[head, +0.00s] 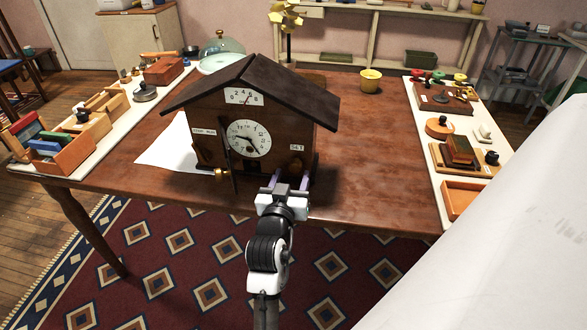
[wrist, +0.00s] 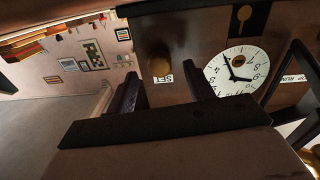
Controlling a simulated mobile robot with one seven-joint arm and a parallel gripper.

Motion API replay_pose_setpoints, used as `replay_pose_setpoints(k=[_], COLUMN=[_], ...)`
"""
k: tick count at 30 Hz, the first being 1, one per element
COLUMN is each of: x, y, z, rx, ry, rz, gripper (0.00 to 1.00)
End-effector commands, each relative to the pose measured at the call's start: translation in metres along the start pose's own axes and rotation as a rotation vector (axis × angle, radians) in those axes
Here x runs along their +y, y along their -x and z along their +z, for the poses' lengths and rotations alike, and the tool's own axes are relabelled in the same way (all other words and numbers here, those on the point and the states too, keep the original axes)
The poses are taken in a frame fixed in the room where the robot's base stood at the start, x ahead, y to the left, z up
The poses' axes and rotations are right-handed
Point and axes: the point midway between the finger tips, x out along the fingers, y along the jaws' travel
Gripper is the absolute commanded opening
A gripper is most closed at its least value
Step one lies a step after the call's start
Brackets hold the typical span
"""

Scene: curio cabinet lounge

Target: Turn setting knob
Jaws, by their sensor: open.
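The wooden house-shaped clock (head: 240,125) stands on the table, with a dark gabled roof and a white dial (head: 249,138). The setting knob (head: 296,165), a small round brass-brown knob, is low on the right of its front, near a SET label (head: 297,148). In the wrist view the knob (wrist: 158,63) and label show beyond the fingers, between their lines. My gripper (head: 290,179) is open at the clock's lower right front, its two fingers pointing toward the knob. I cannot tell whether the fingers touch the knob.
A brass handle (head: 219,172) sticks out at the clock's lower left, near a STOP RUN label (head: 204,132). White paper (head: 170,148) lies left of the clock. Trays and small items line both table sides. A yellow pot (head: 370,81) stands behind. The tabletop right of the clock is clear.

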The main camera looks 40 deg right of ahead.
Motion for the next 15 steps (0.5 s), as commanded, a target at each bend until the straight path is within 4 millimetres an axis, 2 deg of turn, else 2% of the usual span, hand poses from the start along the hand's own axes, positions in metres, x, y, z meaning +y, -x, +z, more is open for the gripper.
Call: replay_pose_setpoints(k=[3,6,15], x=[0.001,0.000,0.000], y=[-0.017,-0.024,-0.029], z=[-0.002,-0.001,0.000], rx=[0.002,0.001,0.000], ry=[0.001,0.001,-0.001], rz=[0.001,0.000,0.000], gripper=[0.52,0.52,0.52])
